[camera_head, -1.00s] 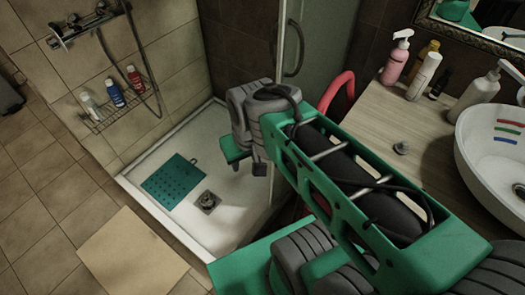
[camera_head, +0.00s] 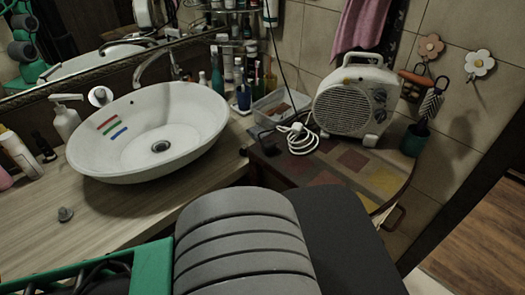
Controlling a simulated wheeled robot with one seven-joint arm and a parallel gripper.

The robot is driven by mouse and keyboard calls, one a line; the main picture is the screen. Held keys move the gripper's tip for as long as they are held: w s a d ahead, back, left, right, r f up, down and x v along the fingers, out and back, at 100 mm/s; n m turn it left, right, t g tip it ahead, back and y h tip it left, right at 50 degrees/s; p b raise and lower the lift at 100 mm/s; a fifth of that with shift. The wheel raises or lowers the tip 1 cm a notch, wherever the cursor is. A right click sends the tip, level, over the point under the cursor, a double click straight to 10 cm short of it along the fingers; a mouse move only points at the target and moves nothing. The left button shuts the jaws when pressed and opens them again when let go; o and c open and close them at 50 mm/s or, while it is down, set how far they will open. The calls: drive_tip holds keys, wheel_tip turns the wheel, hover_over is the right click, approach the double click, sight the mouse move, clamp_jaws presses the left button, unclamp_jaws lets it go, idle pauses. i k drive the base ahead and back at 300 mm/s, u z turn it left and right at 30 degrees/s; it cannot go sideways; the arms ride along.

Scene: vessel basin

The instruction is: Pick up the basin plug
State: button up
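My arm fills the bottom of the view with green and grey links. My gripper is out of the frame, so its state and distance from the plug do not show.
A soap dispenser (camera_head: 64,120) and bottles (camera_head: 17,150) stand left of the basin. A tap (camera_head: 150,65) rises behind it. A heater (camera_head: 357,98) with a coiled cable (camera_head: 299,137) sits on the patterned cabinet at right.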

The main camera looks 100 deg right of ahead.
sight(243, 152)
drive_tip(key=z, duration=2.9)
drive_tip(key=k, duration=0.15)
drive_tip(key=u, duration=2.05)
drive_tip(key=k, duration=0.3)
drive_tip(key=z, duration=0.6)
